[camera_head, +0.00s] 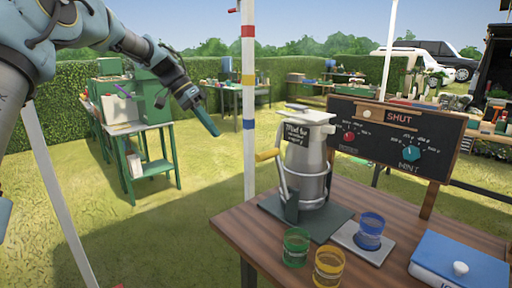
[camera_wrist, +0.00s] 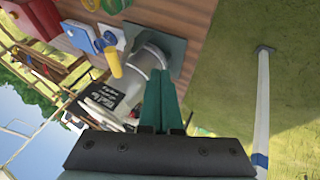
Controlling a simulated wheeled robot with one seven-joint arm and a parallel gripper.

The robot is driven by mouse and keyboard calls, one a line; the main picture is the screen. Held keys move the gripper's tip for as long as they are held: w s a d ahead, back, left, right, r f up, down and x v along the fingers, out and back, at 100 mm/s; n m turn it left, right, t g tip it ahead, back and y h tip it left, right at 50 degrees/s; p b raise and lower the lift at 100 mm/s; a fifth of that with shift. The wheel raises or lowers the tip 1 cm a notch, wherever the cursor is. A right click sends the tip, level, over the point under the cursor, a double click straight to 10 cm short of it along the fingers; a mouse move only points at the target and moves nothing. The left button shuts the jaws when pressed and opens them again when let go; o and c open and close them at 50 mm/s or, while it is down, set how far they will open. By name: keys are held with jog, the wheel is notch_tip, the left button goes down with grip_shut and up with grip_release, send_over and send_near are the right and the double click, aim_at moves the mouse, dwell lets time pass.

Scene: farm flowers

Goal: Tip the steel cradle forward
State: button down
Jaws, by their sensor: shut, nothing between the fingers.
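A steel can (camera_head: 310,160) stands upright on a dark green base plate (camera_head: 327,224) on the wooden table. A steel side arm (camera_head: 282,180) with a yellow handle (camera_head: 267,154) is on its left; I take this to be the cradle. A black label is on the can's upper part. In the wrist view the can (camera_wrist: 149,62) and yellow handle (camera_wrist: 113,63) lie beyond and left of my fingers. My gripper (camera_head: 214,131) is shut and empty, in the air left of the handle and apart from it. Its green fingers show in the wrist view (camera_wrist: 159,75).
Green (camera_head: 296,247), yellow (camera_head: 328,268) and blue (camera_head: 370,230) cups stand in front of the can, the blue one on a grey plate (camera_head: 345,238). A blue lidded box (camera_head: 440,262) is at right. A black knob board (camera_head: 388,137) reads "SHUT". A striped pole (camera_head: 249,100) stands near my gripper.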

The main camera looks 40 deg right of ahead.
jog(key=d, duration=0.1)
jog(key=s+d+r+m, duration=0.1)
jog(key=d+r+m+g, duration=0.1)
jog(key=shift+s+d, duration=0.3)
jog(key=shift+d, duration=0.1)
jog(key=s+d+f+p, duration=0.4)
jog(key=s+f, duration=0.2)
jog(key=s, duration=0.2)
jog(key=shift+s+f+p, duration=0.3)
jog(key=shift+s+f, duration=0.1)
jog(key=shift+s, duration=0.1)
